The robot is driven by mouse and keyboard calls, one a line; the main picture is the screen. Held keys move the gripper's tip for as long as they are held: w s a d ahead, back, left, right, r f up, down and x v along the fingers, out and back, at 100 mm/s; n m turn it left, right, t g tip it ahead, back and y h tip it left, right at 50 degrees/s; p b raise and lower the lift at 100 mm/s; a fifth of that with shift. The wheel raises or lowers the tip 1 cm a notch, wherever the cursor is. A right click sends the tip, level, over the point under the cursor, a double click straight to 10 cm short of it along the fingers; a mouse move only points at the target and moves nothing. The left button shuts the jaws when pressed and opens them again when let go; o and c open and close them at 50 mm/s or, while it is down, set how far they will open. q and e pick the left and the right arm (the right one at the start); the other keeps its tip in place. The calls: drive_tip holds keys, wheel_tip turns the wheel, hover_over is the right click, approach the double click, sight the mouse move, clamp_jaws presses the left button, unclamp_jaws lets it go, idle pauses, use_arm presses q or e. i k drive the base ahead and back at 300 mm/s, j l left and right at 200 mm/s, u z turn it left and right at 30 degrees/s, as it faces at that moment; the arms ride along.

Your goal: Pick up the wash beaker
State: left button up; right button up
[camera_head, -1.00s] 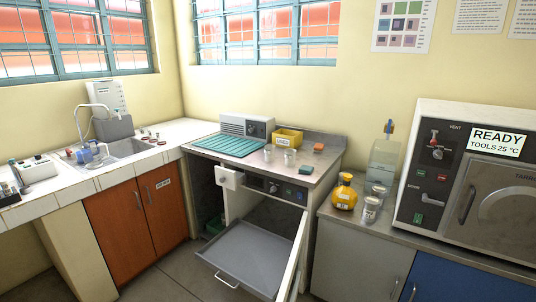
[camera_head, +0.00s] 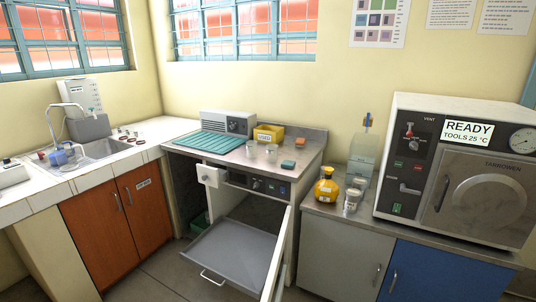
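Two small clear glass vessels stand upright on the grey metal worktop in the middle: a left one (camera_head: 251,148) and a right one (camera_head: 271,150). A blue vessel (camera_head: 59,157) stands at the sink on the left. Glass jars (camera_head: 352,199) stand on the right counter beside a yellow flask (camera_head: 326,186). I cannot read a label that tells which is the wash beaker. Neither of my grippers is in view.
An open compartment under the worktop has its grey flap (camera_head: 237,255) lowered into the floor space. A teal mat (camera_head: 209,144), yellow bin (camera_head: 268,134), orange block (camera_head: 300,142) and teal block (camera_head: 288,164) share the worktop. An autoclave (camera_head: 458,170) stands right.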

sight(272, 149)
drive_tip(key=i+l+z, duration=0.25)
drive_tip(key=i+l, duration=0.85)
drive_tip(key=i, duration=0.15)
